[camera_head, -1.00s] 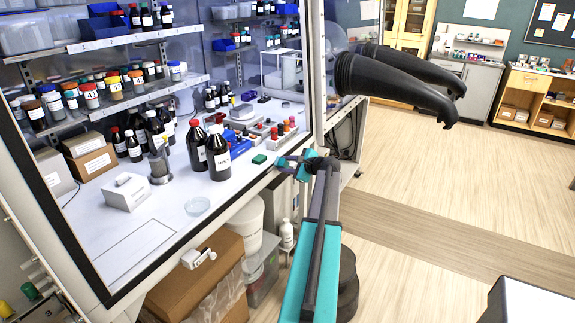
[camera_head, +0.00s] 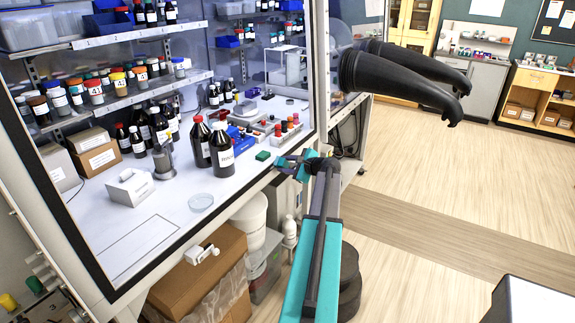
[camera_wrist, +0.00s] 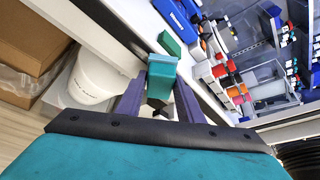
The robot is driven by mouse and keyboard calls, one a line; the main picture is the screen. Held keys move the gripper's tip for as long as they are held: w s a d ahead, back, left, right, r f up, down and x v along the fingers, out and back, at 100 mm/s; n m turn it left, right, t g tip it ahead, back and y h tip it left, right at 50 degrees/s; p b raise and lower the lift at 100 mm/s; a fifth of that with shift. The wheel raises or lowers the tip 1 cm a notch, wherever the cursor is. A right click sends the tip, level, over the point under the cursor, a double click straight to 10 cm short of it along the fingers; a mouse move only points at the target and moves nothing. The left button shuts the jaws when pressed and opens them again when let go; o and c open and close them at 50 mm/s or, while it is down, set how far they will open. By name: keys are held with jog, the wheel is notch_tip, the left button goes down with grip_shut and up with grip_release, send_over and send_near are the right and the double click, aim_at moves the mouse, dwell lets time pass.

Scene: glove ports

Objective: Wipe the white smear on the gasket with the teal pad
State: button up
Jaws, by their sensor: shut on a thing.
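My gripper (camera_wrist: 155,82) is shut on a teal pad (camera_wrist: 160,78), a small block held between the two dark fingers in the wrist view. In the head view my gripper (camera_head: 286,162) is at the front edge of the bench, beside the lower right corner of the cabinet opening. The pad is too small there to make out clearly. I cannot pick out the white smear in either view, and I cannot tell which dark edge is the gasket.
A green block (camera_head: 263,155) lies on the bench (camera_head: 130,245) near my gripper. Dark bottles (camera_head: 222,150) and a clear dish (camera_head: 201,202) stand farther left. Black gloves (camera_head: 400,75) jut out at the right. Cardboard boxes (camera_head: 215,275) sit below.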

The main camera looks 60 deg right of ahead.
jog(key=shift+w+a, duration=0.15)
jog(key=shift+a, duration=1.45)
jog(key=shift+s+a, duration=0.2)
jog(key=shift+a, duration=1.4)
jog(key=s, duration=0.6)
jog(key=shift+r, duration=0.3)
jog(key=s, duration=0.3)
jog(key=shift+r, duration=0.15)
